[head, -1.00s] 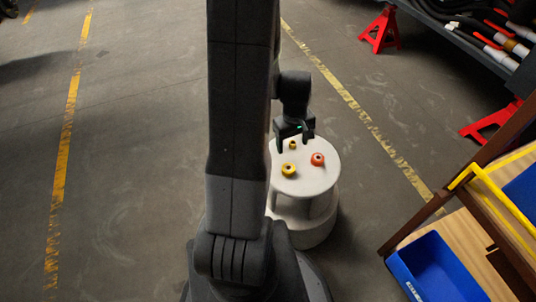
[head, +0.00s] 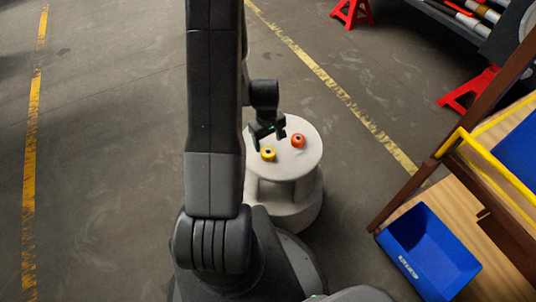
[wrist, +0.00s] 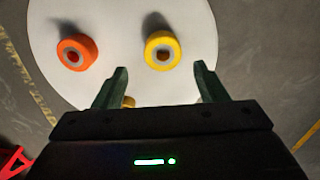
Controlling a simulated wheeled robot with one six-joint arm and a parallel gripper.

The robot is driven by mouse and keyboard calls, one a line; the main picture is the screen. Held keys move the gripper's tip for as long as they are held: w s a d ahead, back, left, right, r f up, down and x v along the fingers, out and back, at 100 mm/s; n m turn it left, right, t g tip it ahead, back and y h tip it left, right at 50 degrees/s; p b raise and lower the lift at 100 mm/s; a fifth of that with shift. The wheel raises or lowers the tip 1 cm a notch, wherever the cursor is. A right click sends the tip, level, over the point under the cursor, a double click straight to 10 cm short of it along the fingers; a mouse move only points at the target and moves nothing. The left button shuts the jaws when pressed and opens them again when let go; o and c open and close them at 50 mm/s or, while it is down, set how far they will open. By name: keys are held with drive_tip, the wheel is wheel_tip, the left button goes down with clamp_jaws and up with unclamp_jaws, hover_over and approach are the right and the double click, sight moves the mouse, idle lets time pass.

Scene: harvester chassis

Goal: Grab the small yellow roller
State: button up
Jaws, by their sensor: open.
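The small yellow roller (wrist: 128,101) shows only as a sliver in the wrist view, beside the base of the left finger; my gripper's body hides most of it. In the head view it is hidden behind my gripper (head: 268,141). A larger yellow roller (wrist: 162,50) with a grey-rimmed hole stands on the round white stool top (wrist: 115,18), beyond my fingertips. It also shows in the head view (head: 268,155). My gripper (wrist: 160,68) is open over the near part of the stool top, with nothing visibly held between its fingers.
An orange roller (head: 298,141) stands on the stool to the right of the larger yellow one. A wooden shelf with a blue bin (head: 430,250) is at the right. Red stands (head: 470,92) are at the upper right. Floor left of my arm is clear.

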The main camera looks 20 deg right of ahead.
sight(267, 148)
wheel_tip(267, 148, down, 5)
drive_tip(key=shift+a+r+b, duration=0.15)
drive_tip(key=shift+b, duration=0.55)
drive_tip(key=c, duration=1.1)
